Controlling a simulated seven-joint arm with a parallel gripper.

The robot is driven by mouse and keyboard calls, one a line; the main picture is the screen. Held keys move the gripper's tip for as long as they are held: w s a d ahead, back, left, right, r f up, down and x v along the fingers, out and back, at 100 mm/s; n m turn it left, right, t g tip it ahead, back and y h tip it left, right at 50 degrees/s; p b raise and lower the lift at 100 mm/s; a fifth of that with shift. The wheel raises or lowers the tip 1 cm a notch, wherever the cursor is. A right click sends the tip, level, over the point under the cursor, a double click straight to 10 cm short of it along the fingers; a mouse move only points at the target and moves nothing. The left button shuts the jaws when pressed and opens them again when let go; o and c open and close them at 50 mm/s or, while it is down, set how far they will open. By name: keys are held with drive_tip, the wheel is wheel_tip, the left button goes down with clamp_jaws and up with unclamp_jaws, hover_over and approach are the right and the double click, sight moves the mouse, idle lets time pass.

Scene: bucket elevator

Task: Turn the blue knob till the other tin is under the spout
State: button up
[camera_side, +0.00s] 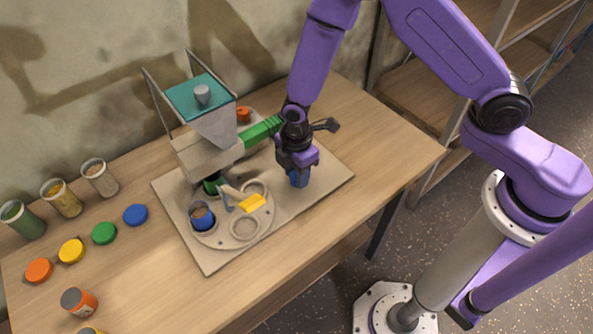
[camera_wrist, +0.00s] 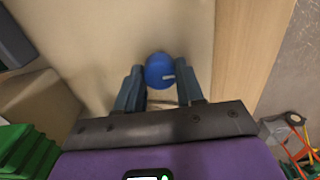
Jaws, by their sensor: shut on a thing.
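The blue knob (camera_wrist: 160,71) stands on the board, with a small pale mark on its top. My gripper (camera_wrist: 165,88) is shut on it, one finger on each side. In the side view my gripper (camera_side: 298,180) covers most of the knob at the right of the board. A round turntable (camera_side: 217,240) lies left of it. A blue tin (camera_side: 203,218) with brownish contents sits at the turntable's front left. A green tin (camera_side: 212,184) sits at the back left, below the hopper's grey body (camera_side: 208,157). The spout itself is hidden or too small to make out.
The hopper (camera_side: 218,128) with a teal top stands behind the turntable. A green ribbed part (camera_side: 262,131) and a yellow piece (camera_side: 252,203) are near my gripper. Jars (camera_side: 62,198) and coloured lids (camera_side: 104,233) stand at the left. The table's right end (camera_side: 400,150) is clear.

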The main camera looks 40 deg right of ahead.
idle(0.3)
drive_tip(key=o, duration=1)
drive_tip(key=shift+o, duration=0.2)
drive_tip(key=shift+r, duration=0.1)
wheel_tip(320, 180, up, 17)
drive_tip(key=shift+r, duration=0.15)
